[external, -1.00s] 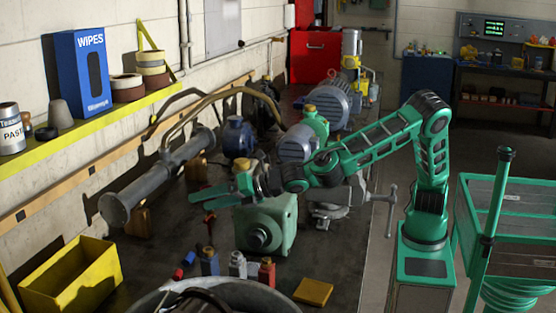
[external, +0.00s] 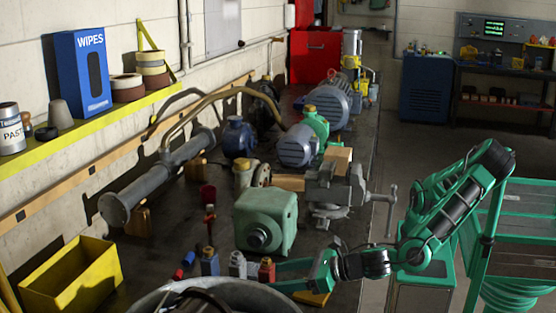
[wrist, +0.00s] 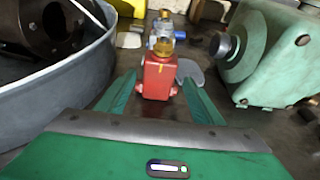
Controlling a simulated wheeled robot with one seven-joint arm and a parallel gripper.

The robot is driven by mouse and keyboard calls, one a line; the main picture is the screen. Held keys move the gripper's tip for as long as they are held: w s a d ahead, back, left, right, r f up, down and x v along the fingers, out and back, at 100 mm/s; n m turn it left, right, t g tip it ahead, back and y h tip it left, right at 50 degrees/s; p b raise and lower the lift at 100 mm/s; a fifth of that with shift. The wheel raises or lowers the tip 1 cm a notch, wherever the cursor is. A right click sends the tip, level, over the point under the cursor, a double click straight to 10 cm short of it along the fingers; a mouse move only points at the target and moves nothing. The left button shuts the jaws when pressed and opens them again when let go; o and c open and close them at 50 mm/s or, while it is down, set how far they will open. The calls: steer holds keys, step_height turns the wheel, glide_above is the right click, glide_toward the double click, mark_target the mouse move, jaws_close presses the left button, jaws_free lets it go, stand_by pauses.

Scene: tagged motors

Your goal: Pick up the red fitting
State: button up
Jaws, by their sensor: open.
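The red fitting (external: 266,271), a small upright red block with a brass top, stands on the bench by the large metal tub. In the wrist view the red fitting (wrist: 157,80) is in the middle, between the tips of my two green fingers. My gripper (external: 277,276) is open and low over the bench, reaching in from the right. In the wrist view my gripper (wrist: 158,84) has a finger on each side of the fitting. I cannot tell whether either finger touches it.
A grey fitting (external: 237,264) and a blue fitting (external: 209,262) stand close to the left. The metal tub's rim (external: 150,298) is in front. A green gearbox (external: 267,220) stands behind. A yellow plate (external: 312,298) lies partly under my gripper. A yellow bin (external: 75,280) is far left.

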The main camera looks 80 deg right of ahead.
mark_target(273, 278)
steer(key=shift+x, duration=2)
steer(key=shift+c, duration=0.2)
